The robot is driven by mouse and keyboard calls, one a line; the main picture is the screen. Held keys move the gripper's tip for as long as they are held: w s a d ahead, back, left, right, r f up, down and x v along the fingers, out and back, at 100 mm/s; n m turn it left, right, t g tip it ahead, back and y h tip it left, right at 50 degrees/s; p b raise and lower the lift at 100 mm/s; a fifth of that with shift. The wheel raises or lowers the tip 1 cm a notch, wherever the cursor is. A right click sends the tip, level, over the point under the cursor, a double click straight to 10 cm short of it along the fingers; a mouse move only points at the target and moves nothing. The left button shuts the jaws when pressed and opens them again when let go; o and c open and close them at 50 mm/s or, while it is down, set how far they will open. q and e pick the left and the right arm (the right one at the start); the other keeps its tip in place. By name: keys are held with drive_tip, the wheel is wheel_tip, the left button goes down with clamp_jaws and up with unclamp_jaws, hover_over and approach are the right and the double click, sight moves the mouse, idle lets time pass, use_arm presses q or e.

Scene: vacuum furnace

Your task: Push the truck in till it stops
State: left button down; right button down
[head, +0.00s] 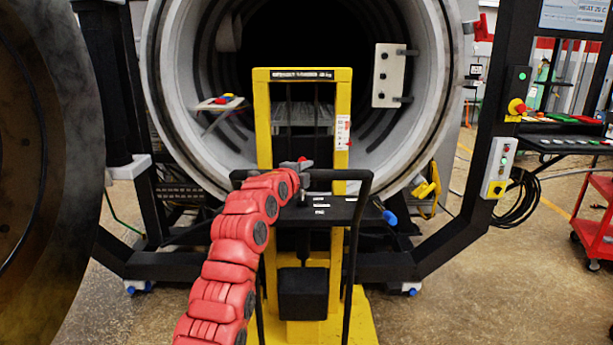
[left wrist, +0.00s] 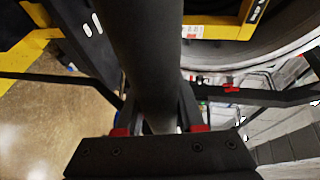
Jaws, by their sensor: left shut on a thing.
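The yellow truck (head: 262,120) stands upright in front of the round mouth of the vacuum furnace (head: 172,110) in the head view. Its yellow base reaches the lower edge of the picture. Its black push handle (head: 350,176) faces me. My left gripper (head: 298,166) is at the handle's top bar, left of its middle. In the left wrist view, my left gripper (left wrist: 160,128) is shut on a thick dark bar (left wrist: 148,50), with red pads on both sides. A grey rack-like thing (head: 303,115) shows behind the mast. Contact between truck and furnace is hidden.
The open furnace door (head: 45,180) fills the left edge. A black frame (head: 445,235) stands around the furnace, with a control box (head: 497,168) on its right post. A red cart (head: 595,225) is at far right. Floor (head: 480,290) is clear at lower right.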

use_arm(q)
drive_tip(key=shift+r, duration=0.1)
drive_tip(key=c, duration=0.5)
unclamp_jaws()
drive_tip(key=v, duration=1.7)
drive_tip(key=shift+s+a, duration=0.1)
